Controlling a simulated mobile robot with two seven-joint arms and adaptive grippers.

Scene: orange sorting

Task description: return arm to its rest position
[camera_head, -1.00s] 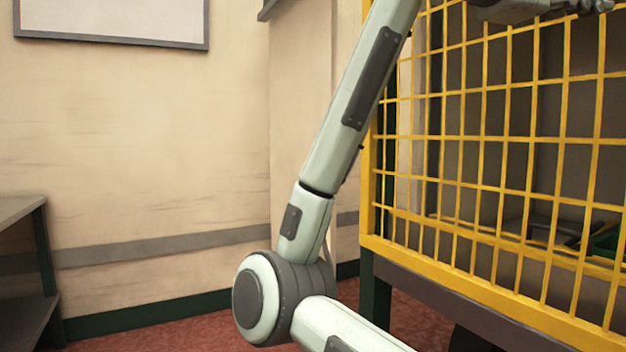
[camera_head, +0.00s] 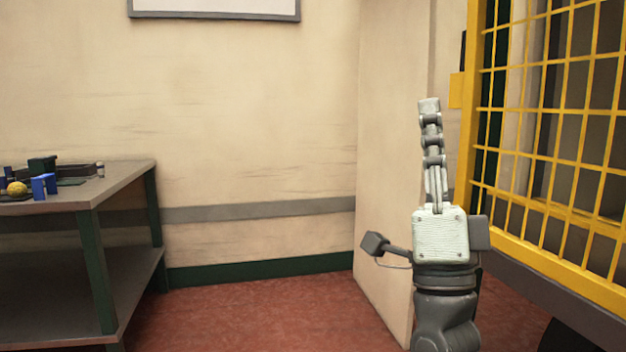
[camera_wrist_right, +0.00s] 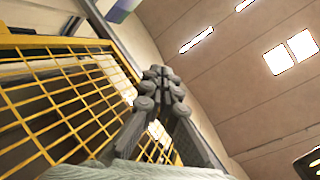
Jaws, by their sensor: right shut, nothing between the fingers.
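My right gripper (camera_head: 430,108) stands upright in the head view, fingers pointing up, right of the middle and left of the yellow mesh. It is shut and empty. In the right wrist view its fingers (camera_wrist_right: 160,75) are together, with nothing between them, against the ceiling and wall. My right wrist is below the gripper in the head view; the rest of that arm is out of view. My left gripper is not in view.
A yellow mesh guard (camera_head: 560,262) stands close on the right. A grey table (camera_head: 125,175) at the left bears a yellow ball (camera_head: 17,188), blue blocks (camera_head: 44,185) and a dark tray. Red floor (camera_head: 260,315) lies clear between. The wrist view shows ceiling lights (camera_wrist_right: 196,40).

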